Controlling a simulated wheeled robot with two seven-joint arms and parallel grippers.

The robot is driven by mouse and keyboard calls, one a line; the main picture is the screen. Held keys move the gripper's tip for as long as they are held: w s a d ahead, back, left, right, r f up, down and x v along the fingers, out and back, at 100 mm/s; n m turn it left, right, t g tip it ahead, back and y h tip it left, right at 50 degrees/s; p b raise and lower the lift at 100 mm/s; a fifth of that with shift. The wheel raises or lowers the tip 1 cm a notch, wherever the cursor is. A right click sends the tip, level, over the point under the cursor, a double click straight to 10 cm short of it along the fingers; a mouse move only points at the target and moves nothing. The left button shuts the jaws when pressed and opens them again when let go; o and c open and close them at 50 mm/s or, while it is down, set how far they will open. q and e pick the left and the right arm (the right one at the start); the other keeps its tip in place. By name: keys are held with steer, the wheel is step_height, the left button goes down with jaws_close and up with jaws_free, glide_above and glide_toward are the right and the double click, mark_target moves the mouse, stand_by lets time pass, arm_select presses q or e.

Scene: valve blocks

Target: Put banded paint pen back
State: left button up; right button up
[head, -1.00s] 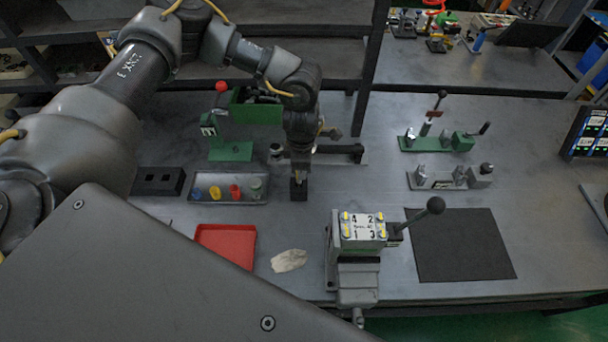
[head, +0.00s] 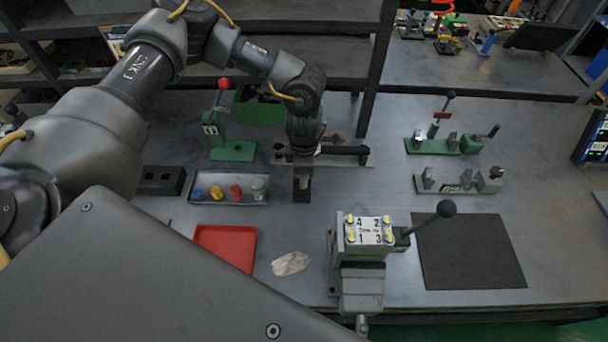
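My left gripper (head: 303,187) points down at the bench, to the right of the grey tray. Its fingers are small and dark here, and I cannot tell whether they are open or shut. I cannot make out the banded paint pen; if it is at the fingertips, it is hidden or too small to tell. A black block with square holes (head: 150,187) stands left of the tray. My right gripper is not in view.
The grey tray (head: 222,202) holds small coloured pieces. A red tray (head: 225,246), a pale cloth (head: 291,264) and a numbered valve block in a vise (head: 366,236) are nearer. A dark mat (head: 470,252) lies bare at right. Green fixtures (head: 232,151) stand behind.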

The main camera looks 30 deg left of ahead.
arm_select(q)
step_height(320, 180, up, 10)
steer(key=shift+r+b, duration=0.15)
steer(key=shift+b, duration=0.9)
steer(key=shift+r, duration=0.25)
